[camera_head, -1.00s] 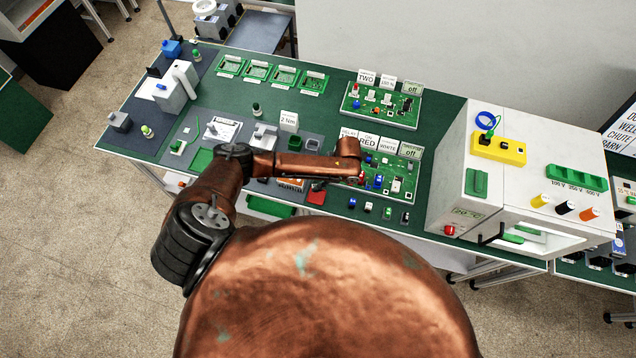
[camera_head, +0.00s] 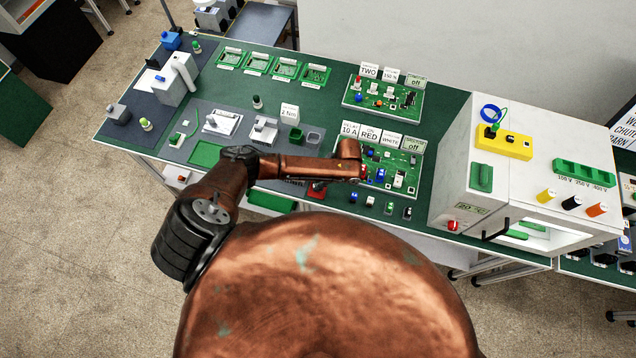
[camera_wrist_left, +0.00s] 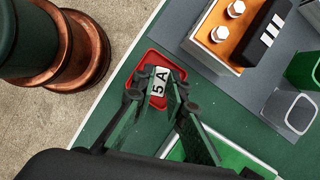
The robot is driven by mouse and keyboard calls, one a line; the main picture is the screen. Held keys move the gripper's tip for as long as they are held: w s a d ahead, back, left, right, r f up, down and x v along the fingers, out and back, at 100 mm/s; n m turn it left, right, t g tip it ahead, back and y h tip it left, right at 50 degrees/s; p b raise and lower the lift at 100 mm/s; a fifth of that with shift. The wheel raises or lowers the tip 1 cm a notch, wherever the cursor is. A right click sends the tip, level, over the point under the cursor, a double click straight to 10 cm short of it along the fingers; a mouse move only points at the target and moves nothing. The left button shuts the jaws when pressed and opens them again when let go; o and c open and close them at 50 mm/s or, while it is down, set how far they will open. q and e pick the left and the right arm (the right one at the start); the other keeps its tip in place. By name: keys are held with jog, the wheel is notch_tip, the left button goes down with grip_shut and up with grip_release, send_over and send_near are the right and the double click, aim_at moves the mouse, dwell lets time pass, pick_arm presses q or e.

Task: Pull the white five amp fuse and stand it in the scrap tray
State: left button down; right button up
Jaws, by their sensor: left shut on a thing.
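The white fuse (camera_wrist_left: 158,86), marked "5A", is between the fingertips of my left gripper (camera_wrist_left: 161,99) in the left wrist view. The gripper is shut on it. The small red scrap tray (camera_wrist_left: 146,62) is right behind the fuse in that view, and its rim shows around the fuse. I cannot tell whether the fuse touches the tray floor. In the head view my left gripper (camera_head: 319,185) is a dark shape over the red tray (camera_head: 316,194) at the bench's front edge; the fuse is hidden there. My right gripper is not in view.
A green circuit board (camera_head: 398,168) with coloured parts and cards lies right of the tray. Several small parts (camera_head: 370,202) stand along the front edge. An orange block (camera_wrist_left: 228,32) with white bolts and a grey bin (camera_wrist_left: 296,112) are nearby. A white oven (camera_head: 515,190) stands at right.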

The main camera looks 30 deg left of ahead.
pick_arm(q)
jog(key=shift+f, duration=0.1)
jog(key=c, duration=1.8)
grip_release()
jog(key=shift+c, duration=0.2)
jog(key=v, duration=1.2)
jog(key=shift+s, duration=0.1)
